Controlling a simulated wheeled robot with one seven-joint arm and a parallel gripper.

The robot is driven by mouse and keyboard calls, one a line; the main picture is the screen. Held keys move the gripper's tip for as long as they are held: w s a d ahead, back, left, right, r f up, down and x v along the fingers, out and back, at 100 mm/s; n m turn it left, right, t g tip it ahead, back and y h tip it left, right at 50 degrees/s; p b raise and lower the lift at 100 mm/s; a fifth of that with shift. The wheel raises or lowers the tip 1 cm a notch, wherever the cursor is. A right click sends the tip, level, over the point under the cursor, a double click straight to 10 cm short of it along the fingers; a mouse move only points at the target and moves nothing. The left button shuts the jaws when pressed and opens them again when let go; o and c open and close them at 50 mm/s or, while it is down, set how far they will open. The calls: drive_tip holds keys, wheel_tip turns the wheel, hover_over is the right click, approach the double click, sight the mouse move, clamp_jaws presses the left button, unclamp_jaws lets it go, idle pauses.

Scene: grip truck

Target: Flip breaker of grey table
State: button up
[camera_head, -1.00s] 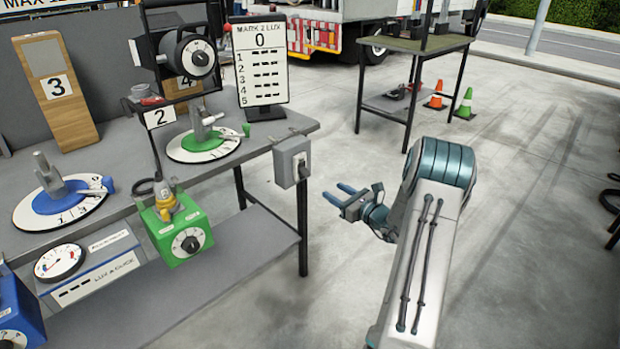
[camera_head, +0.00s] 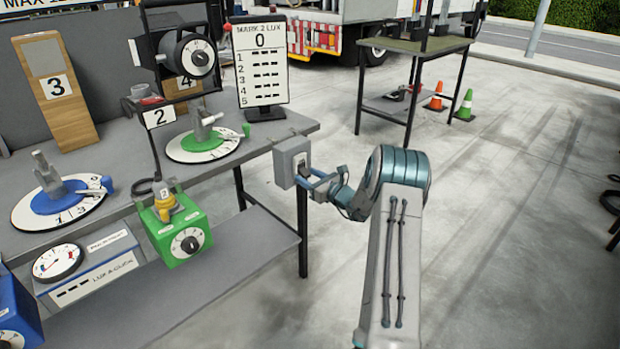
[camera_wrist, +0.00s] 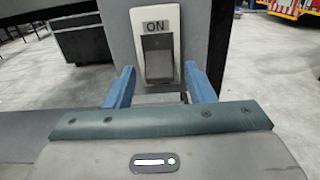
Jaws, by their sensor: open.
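The breaker (camera_head: 291,160) is a grey box on the right end of the grey table (camera_head: 285,130). In the wrist view its switch (camera_wrist: 158,62) is a grey rocker in a white plate under an "ON" label. My gripper (camera_head: 307,178) is at the right face of the box. In the wrist view my gripper (camera_wrist: 160,82) is open, with one blue finger on each side of the switch's lower part. Nothing is between the fingers that I can see held. I cannot tell whether a finger touches the plate.
On the table stand a green-based dial (camera_head: 203,147), a blue-based dial (camera_head: 62,199) and a "MARK 2 LUX" board (camera_head: 262,62). A green box (camera_head: 178,235) hangs at the front edge. A second table (camera_head: 420,45) is behind.

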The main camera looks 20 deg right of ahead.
sight(304, 170)
drive_tip(key=c, duration=1)
drive_tip(key=shift+r, duration=0.1)
